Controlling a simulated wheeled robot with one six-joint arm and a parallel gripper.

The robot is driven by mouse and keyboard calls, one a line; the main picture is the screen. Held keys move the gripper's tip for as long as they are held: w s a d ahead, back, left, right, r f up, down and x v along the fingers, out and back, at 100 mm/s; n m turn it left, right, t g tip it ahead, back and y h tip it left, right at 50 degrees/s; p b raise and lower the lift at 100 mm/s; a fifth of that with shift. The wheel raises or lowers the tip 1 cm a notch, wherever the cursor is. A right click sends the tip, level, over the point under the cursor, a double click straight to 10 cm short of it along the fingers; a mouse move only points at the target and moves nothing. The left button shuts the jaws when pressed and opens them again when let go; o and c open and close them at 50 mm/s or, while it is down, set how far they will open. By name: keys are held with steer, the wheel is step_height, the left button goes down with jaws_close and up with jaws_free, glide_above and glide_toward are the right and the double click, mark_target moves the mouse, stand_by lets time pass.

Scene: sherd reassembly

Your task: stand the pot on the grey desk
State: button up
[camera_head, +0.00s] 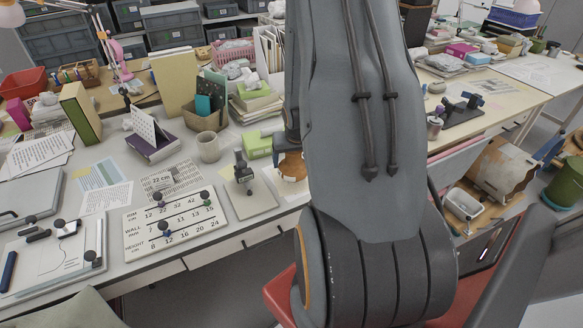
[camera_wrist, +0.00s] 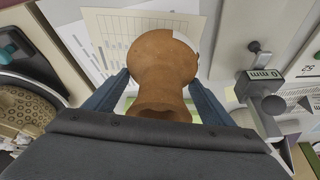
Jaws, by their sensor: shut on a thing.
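The pot (camera_wrist: 160,62) is orange-brown and round-bodied, with a narrower neck and an opening towards me in the wrist view. In the head view the pot (camera_head: 292,166) shows in small part beside my arm, which hides the rest.
A gauge on a stand (camera_head: 243,172) stands close left of the pot; it also shows in the wrist view (camera_wrist: 262,95). A green box (camera_head: 258,146) is behind the pot.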

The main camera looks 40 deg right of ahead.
mark_target(292, 167)
steer(key=shift+f, duration=1.55)
steer(key=shift+f, duration=0.1)
steer(key=o, duration=1.5)
